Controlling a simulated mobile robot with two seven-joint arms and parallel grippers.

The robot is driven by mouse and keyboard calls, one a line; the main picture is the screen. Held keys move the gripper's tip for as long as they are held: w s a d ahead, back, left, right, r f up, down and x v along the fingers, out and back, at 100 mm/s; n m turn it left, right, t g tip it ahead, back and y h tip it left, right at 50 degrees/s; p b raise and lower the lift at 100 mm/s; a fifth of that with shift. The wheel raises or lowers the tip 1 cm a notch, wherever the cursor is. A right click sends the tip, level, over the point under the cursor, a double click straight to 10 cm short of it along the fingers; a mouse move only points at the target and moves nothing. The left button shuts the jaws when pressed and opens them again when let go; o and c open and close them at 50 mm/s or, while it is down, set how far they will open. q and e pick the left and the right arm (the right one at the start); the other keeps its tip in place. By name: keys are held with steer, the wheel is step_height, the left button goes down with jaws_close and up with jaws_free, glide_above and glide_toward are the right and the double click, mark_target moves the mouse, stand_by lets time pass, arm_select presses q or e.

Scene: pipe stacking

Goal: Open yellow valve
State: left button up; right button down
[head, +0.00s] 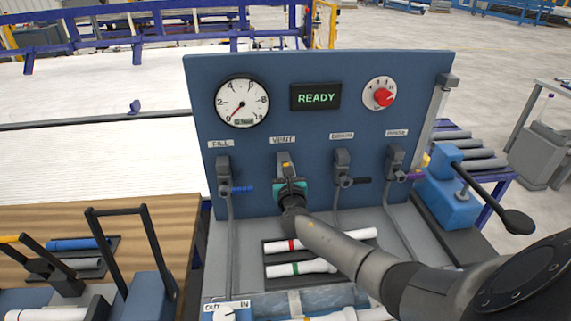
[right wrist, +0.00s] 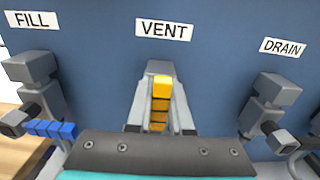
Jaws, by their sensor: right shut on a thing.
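The yellow valve (head: 285,164) is mounted on the blue panel under the VENT label. In the right wrist view its yellow handle (right wrist: 161,89) shows as a segmented bar running from the valve body down toward the gripper. My right gripper (head: 290,180), with a teal section, reaches up to this valve from below and is shut on the yellow handle. The gripper hides the handle's lower part. My left gripper is not in the head view.
The FILL valve with its blue handle (head: 242,189) is close on the left, the DRAIN valve (head: 343,167) close on the right. A purple-handled valve (head: 397,163) is farther right. Above are a gauge (head: 242,101), a READY display (head: 316,97) and a red knob (head: 383,97).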

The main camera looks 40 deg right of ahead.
steer(key=c, duration=0.8)
jaws_free()
steer(key=p+v, duration=0.2)
steer(key=v, duration=1.3)
steer(key=shift+s, duration=0.1)
